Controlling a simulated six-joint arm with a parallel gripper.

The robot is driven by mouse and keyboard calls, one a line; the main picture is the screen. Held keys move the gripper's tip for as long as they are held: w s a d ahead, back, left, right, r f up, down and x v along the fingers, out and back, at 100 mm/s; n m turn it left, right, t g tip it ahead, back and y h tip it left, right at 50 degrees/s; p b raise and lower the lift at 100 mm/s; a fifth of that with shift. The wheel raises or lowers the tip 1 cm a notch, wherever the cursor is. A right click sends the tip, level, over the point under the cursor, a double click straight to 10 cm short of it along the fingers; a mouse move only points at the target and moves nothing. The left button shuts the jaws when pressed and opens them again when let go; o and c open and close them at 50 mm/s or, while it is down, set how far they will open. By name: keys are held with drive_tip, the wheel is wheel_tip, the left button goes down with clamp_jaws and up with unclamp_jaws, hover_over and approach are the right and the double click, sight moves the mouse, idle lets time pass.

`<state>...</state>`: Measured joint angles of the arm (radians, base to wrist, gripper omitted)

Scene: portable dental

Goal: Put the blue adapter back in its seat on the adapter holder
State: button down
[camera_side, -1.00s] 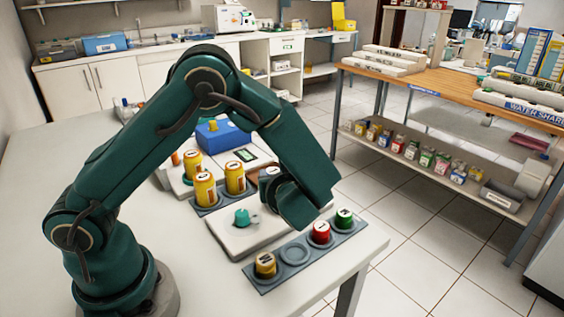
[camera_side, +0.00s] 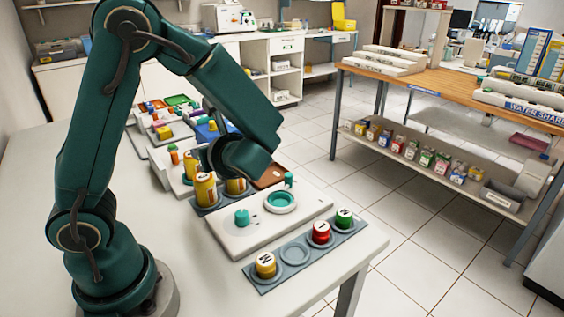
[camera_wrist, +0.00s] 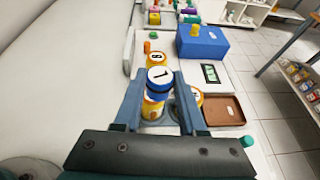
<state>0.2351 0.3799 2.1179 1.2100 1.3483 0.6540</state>
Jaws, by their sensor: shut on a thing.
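The blue adapter (camera_wrist: 158,87) has a white top with a dark mark and sits between the two fingers of my gripper (camera_wrist: 159,80). My gripper is shut on it; in the side view the wrist hides the adapter and fingers. The adapter holder (camera_side: 326,243) is a grey strip at the table's front edge. It carries a yellow adapter (camera_side: 266,265) at its left end, then an empty round seat (camera_side: 295,253), a red adapter (camera_side: 321,233) and a green adapter (camera_side: 344,218). My gripper is behind and left of this strip, near the yellow containers.
Yellow containers (camera_side: 206,191) stand under and beside my gripper. A white device (camera_side: 240,245) with a bare turquoise ring (camera_side: 281,201) and a turquoise knob (camera_side: 242,217) lies between them and the holder. A brown tray (camera_wrist: 223,111) and blue box (camera_wrist: 203,42) are nearby.

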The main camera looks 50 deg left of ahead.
drive_tip(key=s+d+f+n+g+h, duration=0.4)
drive_tip(key=s+d+n+g+h, duration=0.65)
drive_tip(key=n+g+h, duration=0.7)
drive_tip(key=w+d+r+n+t+h, duration=0.35)
drive_tip(key=w+n+t+h, duration=0.45)
drive_tip(key=n, duration=0.5)
drive_tip(key=w+a+n+t+h, duration=0.1)
drive_tip(key=w+a+n+t, duration=0.2)
drive_tip(key=w+n+t, duration=0.15)
drive_tip(key=n+t, duration=0.1)
drive_tip(key=t, duration=0.2)
hover_over(290, 249)
drive_tip(key=shift+h, duration=0.25)
wheel_tip(290, 249, down, 7)
drive_tip(key=shift+f, duration=2.15)
drive_tip(key=shift+c, duration=2.4)
unclamp_jaws()
